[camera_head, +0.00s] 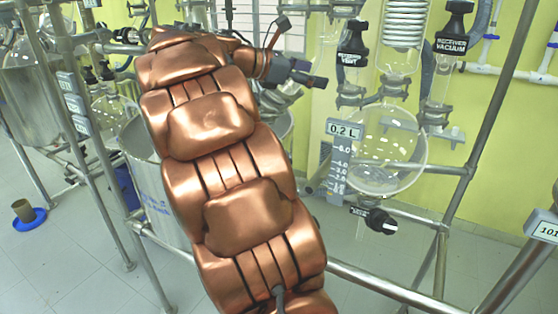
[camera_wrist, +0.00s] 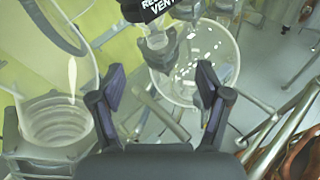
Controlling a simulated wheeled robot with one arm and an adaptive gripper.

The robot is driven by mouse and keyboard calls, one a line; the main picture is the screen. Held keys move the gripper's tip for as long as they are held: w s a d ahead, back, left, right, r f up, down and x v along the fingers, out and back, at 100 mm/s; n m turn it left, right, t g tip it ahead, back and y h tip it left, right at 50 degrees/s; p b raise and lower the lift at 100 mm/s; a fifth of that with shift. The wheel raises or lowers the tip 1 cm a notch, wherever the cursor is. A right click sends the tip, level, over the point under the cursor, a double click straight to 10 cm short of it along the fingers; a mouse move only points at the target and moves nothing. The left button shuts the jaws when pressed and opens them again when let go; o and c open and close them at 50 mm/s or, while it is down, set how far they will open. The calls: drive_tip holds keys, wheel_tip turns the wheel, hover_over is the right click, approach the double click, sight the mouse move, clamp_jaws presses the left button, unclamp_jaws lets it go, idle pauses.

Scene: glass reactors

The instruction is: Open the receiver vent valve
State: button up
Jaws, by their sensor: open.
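The receiver vent valve (camera_head: 352,50) has a black cap lettered "RECEIVER VENT" and sits on a glass neck left of the coil condenser in the head view. In the wrist view the black vent cap (camera_wrist: 146,9) is cut by the top edge, above the fingertips. My gripper (camera_head: 318,80) is left of and slightly below the vent valve in the head view, apart from it. In the wrist view my gripper (camera_wrist: 158,84) is open, its two dark fingers spread with nothing between them. The round glass receiver (camera_wrist: 212,60) shows behind and beyond the fingers.
The receiver vacuum valve (camera_head: 453,28) stands right of the vent. The glass receiver flask (camera_head: 385,155) hangs below, with a 0.2 L level scale (camera_head: 341,160) and a black drain valve (camera_head: 378,220). Metal frame tubes (camera_head: 455,200) surround it. A glass coil vessel (camera_wrist: 55,125) stands close left of my gripper.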

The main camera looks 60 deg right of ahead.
drive_tip(key=a+f+m+t+y+b, duration=0.2)
drive_tip(key=a+f+t+y, duration=0.2)
drive_tip(key=a+f, duration=0.9)
drive_tip(key=shift+f+m, duration=0.3)
drive_tip(key=shift+f, duration=1.3)
drive_tip(key=shift+a, duration=0.1)
